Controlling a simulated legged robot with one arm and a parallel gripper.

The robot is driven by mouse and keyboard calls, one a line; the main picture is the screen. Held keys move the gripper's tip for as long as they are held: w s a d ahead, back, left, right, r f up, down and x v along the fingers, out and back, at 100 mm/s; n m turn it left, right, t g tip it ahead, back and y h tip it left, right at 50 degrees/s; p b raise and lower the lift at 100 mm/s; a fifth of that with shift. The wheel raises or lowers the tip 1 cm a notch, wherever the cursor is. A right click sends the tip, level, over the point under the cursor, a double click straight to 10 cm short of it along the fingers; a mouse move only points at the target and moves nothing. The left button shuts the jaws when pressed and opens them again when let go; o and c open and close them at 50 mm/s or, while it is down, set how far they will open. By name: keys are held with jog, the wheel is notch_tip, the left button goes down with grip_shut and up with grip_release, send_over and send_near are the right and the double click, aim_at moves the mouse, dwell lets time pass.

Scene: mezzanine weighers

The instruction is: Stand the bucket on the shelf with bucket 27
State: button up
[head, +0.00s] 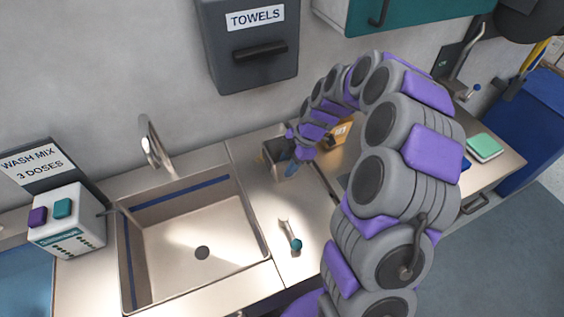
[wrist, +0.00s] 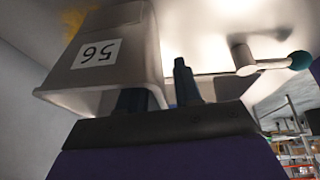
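A grey bucket (head: 274,152) stands on the steel counter to the right of the sink. In the wrist view the bucket (wrist: 113,58) fills the upper left, with a white number label that appears upside down and looks like 56 or 95. My gripper (head: 292,166) is at the bucket's right side in the head view. In the wrist view my gripper (wrist: 165,92) has its two dark fingers apart, one at the bucket's rim and the other outside its wall. A gap shows between them. No bucket marked 27 can be made out.
The sink (head: 195,235) lies left of the bucket. A teal-tipped lever (head: 290,233) stands on the counter in front. An orange box (head: 340,133) is behind my arm. A towel dispenser (head: 250,50) hangs above. Distant racks (wrist: 292,125) show in the wrist view.

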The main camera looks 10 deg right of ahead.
jog(key=shift+a+f, duration=0.35)
jog(key=shift+f, duration=0.05)
jog(key=shift+a, duration=0.4)
jog(key=shift+c, duration=1.1)
jog(key=shift+d, duration=0.4)
grip_shut()
jog(key=shift+a+r, duration=0.1)
jog(key=shift+a, duration=0.15)
